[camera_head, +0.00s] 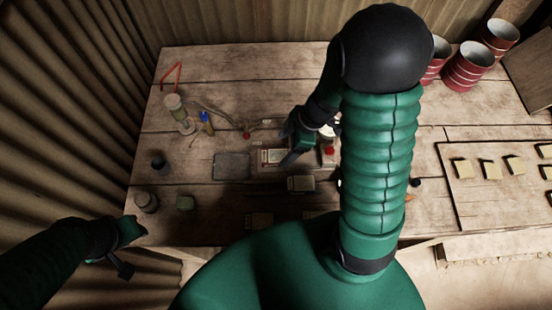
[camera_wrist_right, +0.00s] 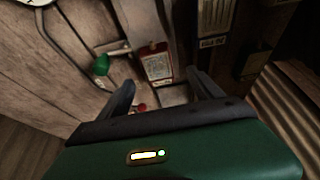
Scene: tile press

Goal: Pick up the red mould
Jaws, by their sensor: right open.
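The red mould (camera_wrist_right: 157,65) shows in the right wrist view as a small block with a red rim and a pale, printed face. It lies just beyond my right gripper (camera_wrist_right: 160,86), roughly in line with the gap between the fingers. The fingers are apart, with nothing held between them. In the head view my right gripper (camera_head: 291,152) is over the middle of the table, beside a pale labelled block (camera_head: 271,156); the arm hides part of this area. My left gripper (camera_head: 128,248) is off the table's near left corner; its finger opening is unclear.
A grey labelled piece (camera_wrist_right: 215,18) lies beside the red mould in the right wrist view. A grey slab (camera_head: 231,166) and another labelled block (camera_head: 300,183) lie nearby. Several pale tiles lie on a board (camera_head: 487,208) at right. Red-and-white cans (camera_head: 468,66) stand at back right.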

